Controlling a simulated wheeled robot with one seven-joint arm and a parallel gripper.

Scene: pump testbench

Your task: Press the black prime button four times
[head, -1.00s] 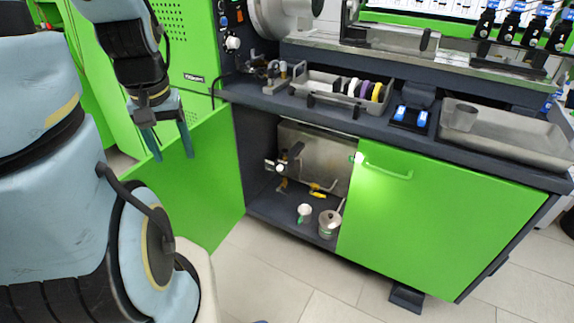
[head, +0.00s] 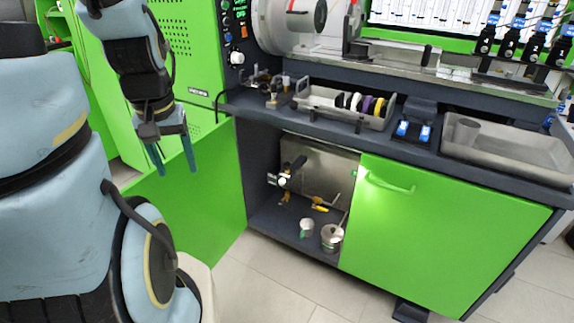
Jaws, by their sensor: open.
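My gripper (head: 173,166) hangs with its two blue fingers pointing down and apart, empty, at the left of the head view. It appears in front of the opened green cabinet door (head: 195,200). The control panel (head: 236,30), with several small coloured and black knobs or buttons, is on the green housing right of my gripper. I cannot tell which, if any, is the black prime button. Inside the open cabinet a metal fitting with a black part (head: 293,165) is mounted; no button can be made out clearly there. My gripper touches none of these.
A closed green door with a handle (head: 390,187) covers the right of the cabinet. A white cup (head: 306,229) and a metal pot (head: 331,238) stand on its floor. A grey tray (head: 315,100) with rings lies on the bench. The tiled floor in front is clear.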

